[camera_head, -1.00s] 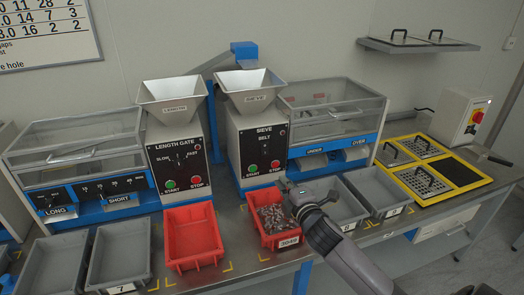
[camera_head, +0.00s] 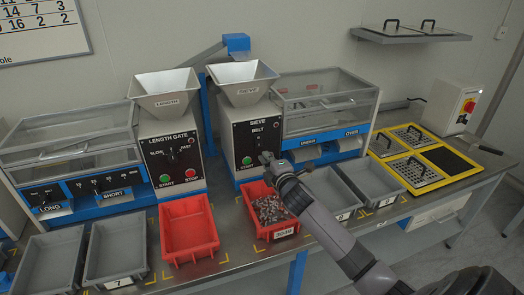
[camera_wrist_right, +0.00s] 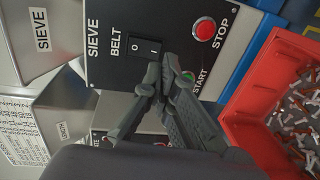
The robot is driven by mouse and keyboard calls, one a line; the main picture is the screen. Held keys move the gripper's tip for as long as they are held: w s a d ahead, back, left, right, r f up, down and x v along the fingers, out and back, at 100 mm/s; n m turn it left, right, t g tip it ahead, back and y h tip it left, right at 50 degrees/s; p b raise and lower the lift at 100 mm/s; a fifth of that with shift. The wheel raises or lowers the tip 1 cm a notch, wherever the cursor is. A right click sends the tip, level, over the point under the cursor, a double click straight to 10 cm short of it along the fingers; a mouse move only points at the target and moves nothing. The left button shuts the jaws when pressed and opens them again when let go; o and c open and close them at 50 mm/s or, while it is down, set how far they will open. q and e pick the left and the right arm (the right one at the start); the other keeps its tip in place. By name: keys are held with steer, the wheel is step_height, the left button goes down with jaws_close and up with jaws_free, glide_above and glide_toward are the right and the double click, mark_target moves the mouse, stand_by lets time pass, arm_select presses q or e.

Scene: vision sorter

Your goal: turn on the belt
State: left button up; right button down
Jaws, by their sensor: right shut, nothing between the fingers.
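The sieve machine's black panel (camera_head: 255,146) carries the belt switch (camera_head: 257,141), with a green START button (camera_head: 246,161) below it. In the right wrist view the belt switch (camera_wrist_right: 145,48) is a dark rocker marked 0 and 1, beside the BELT label. My right gripper (camera_head: 266,157) is shut and empty in front of the panel. In the wrist view its fingertips (camera_wrist_right: 163,68) are close to the switch, at its 1 end; I cannot tell if they touch. The red STOP button (camera_wrist_right: 204,29) is clear of the fingers, and START (camera_wrist_right: 187,76) is partly covered by one. My left gripper is not in view.
A red bin (camera_head: 284,234) with small metal parts stands below the sieve panel, under my right arm. An empty red bin (camera_head: 188,247) is to its left. The length gate machine (camera_head: 174,158) stands left of the sieve. Grey bins (camera_head: 117,249) line the bench.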

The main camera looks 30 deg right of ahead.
mark_target(259, 147)
steer(key=x, duration=0.4)
steer(key=shift+a, duration=0.1)
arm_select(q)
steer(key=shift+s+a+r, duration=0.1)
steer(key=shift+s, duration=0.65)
arm_select(e)
steer(key=shift+w, duration=0.45)
arm_select(q)
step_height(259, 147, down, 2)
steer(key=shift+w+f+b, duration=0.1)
steer(key=shift+b, duration=0.85)
arm_select(e)
steer(key=shift+w+d+f+t, duration=0.15)
steer(key=shift+w+d+t, duration=0.05)
steer(key=shift+w+t, duration=0.1)
steer(key=shift+s, duration=0.1)
